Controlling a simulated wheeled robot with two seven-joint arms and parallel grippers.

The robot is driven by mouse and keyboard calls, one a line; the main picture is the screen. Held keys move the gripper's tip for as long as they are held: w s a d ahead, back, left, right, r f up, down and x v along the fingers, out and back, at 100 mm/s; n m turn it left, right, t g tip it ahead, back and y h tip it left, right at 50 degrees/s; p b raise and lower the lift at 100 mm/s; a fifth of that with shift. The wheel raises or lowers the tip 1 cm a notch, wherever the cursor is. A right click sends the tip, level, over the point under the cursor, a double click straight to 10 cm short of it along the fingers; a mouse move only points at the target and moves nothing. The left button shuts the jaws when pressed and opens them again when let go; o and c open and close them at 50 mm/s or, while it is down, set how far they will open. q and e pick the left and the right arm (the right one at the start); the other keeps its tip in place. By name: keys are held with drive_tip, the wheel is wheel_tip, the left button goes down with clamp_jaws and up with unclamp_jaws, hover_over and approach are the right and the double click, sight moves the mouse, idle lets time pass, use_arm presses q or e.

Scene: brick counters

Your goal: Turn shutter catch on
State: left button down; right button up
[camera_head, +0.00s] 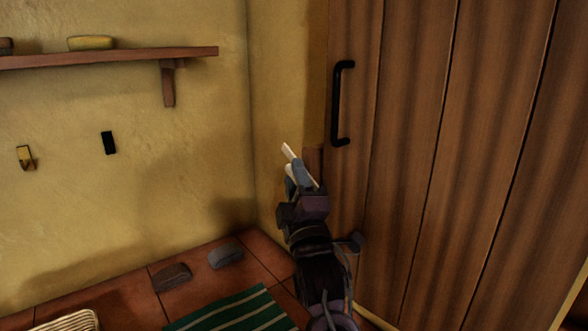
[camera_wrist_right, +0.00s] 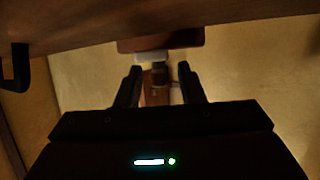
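The wooden plank shutter (camera_head: 410,150) fills the right of the head view, with a black bar handle (camera_head: 342,105) near its left edge. A small reddish-brown block (camera_head: 314,160), possibly the catch, shows at that edge below the handle. My right gripper (camera_head: 289,163) is beside this block and partly covers it. In the right wrist view its two fingers (camera_wrist_right: 161,85) are apart. A reddish-brown bar (camera_wrist_right: 160,42) with a pale piece under it lies just beyond the fingertips; I cannot tell whether they touch. My left gripper is out of view.
A wall shelf (camera_head: 110,58) with a yellowish dish (camera_head: 91,43) is at upper left. A hook (camera_head: 25,157) and a black plate (camera_head: 109,143) are on the wall. Dark lumps (camera_head: 226,256) and a green striped cloth (camera_head: 235,311) lie on the tiled counter (camera_head: 125,298).

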drive_tip(key=shift+w+a+r, duration=0.1)
drive_tip(key=shift+w+r, duration=0.2)
drive_tip(key=shift+w, duration=0.25)
clamp_jaws()
drive_tip(key=shift+r+p, duration=0.1)
drive_tip(key=shift+p, duration=0.3)
drive_tip(key=n+g+p, duration=0.1)
drive_tip(key=g+p, duration=0.1)
drive_tip(key=p, duration=0.4)
drive_tip(key=n+g+p, duration=0.1)
drive_tip(key=g+p, duration=0.1)
drive_tip(key=p, duration=0.4)
drive_tip(key=shift+r+n+g, duration=0.2)
drive_tip(key=shift+n+g, duration=0.1)
drive_tip(key=shift+f+g+p, duration=0.3)
drive_tip(key=shift+g+p, duration=0.1)
drive_tip(key=shift+p, duration=0.25)
